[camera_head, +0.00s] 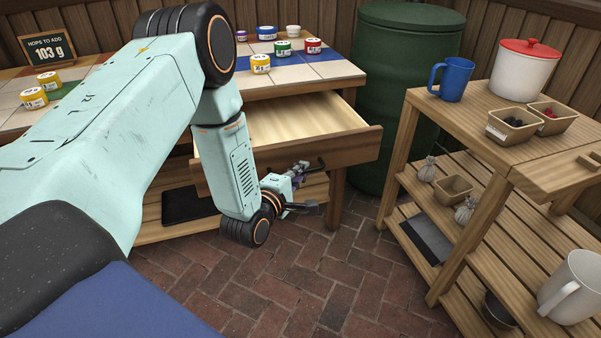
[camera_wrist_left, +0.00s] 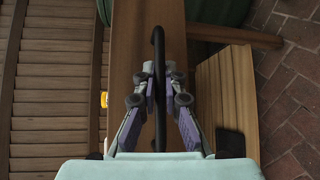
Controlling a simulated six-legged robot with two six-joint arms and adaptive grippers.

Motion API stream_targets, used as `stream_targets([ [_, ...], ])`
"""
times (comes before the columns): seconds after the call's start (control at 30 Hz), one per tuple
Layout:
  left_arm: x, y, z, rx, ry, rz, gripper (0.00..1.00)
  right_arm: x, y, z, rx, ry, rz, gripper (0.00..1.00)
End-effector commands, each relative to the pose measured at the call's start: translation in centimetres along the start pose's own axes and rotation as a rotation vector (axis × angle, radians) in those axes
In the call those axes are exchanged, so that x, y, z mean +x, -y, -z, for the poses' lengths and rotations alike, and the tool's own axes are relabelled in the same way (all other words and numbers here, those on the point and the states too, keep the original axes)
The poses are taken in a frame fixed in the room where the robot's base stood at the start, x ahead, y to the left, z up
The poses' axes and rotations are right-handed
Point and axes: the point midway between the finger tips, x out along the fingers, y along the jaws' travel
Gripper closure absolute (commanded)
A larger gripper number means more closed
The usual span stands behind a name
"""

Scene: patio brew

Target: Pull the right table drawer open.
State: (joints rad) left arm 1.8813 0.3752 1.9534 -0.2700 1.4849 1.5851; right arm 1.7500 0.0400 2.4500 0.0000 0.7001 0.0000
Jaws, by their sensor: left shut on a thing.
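The right table drawer (camera_head: 345,150) stands pulled out from under the tiled table (camera_head: 290,85). Its bare wooden inside shows and looks empty. My left gripper (camera_head: 303,187) is at the drawer's front, low in the head view, and partly hidden by its own wrist. In the left wrist view my left gripper (camera_wrist_left: 160,90) has its purple-padded fingers on both sides of the dark bar handle (camera_wrist_left: 158,48), shut on it. The wooden drawer front (camera_wrist_left: 128,50) lies behind the handle. My right gripper is not in view.
A wooden cart (camera_head: 490,140) with a blue mug (camera_head: 452,78), a red-lidded white pot (camera_head: 525,68) and small boxes stands at the right. A green barrel (camera_head: 405,60) is behind. Colored jars (camera_head: 261,64) stand on the table. Brick floor (camera_head: 330,260) between table and cart is clear.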

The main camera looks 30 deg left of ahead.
Motion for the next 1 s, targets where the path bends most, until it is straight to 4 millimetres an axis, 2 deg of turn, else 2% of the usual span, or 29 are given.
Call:
stream_targets([
  [0.03, 0.0, 0.0, 0.1, -0.001, -0.003, -0.001, 0.9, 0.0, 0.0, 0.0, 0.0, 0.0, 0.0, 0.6],
  [0.3, -0.1, 0.0, -0.1, 0.0, -0.001, 0.0, 0.67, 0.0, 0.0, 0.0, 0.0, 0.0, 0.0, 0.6],
  [0.67, -0.5, 0.1, -0.1, -0.001, -0.001, 0.002, 0.67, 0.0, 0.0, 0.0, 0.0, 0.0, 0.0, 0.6],
  [0.77, -1.6, 0.1, -0.1, -0.001, -0.001, 0.003, 0.67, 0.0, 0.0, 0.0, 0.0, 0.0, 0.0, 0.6],
  [1.0, -6.4, 0.1, -0.1, -0.005, -0.004, 0.004, 0.67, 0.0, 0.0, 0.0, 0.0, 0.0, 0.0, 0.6],
])
